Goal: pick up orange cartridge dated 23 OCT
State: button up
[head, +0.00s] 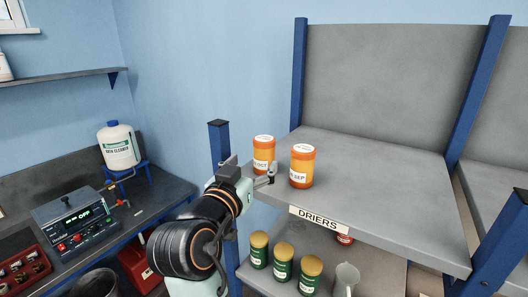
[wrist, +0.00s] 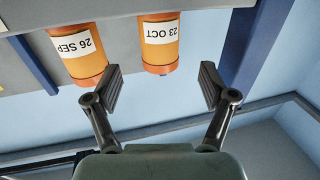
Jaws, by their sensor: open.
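Two orange cartridges stand upright on the grey shelf labelled DRIERS. The left one in the head view (head: 263,155) has a partly covered label ending in OCT. In the wrist view, which is upside down, this 23 OCT cartridge (wrist: 159,44) shows between and beyond the fingertips. The other cartridge (head: 302,166) reads SEP in the head view and 26 SEP in the wrist view (wrist: 77,54), close to one finger. My gripper (wrist: 160,88) is open and empty, apart from both cartridges. In the head view its fingers are at the shelf's left front edge.
The drier shelf (head: 390,195) is bare to the right of the cartridges. Blue posts (head: 299,75) flank it. Several green jars with gold lids (head: 283,261) and a grey jug (head: 346,280) stand on the level below. A bench (head: 160,190) with a white bottle (head: 118,147) is at left.

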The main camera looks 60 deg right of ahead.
aim_at(261, 155)
jog(key=d+p, duration=0.1)
jog(key=d, duration=0.1)
jog(key=d+p, duration=0.1)
jog(key=d, duration=0.4)
jog(key=shift+w+r+p, duration=0.1)
jog(key=shift+w+p, duration=0.25)
jog(key=shift+p, duration=0.05)
jog(key=shift+d, duration=0.35)
jog(key=c, duration=1.4)
notch_tip(261, 155, up, 20)
jog(key=shift+a+f+b, duration=0.1)
jog(key=shift+b, duration=0.95)
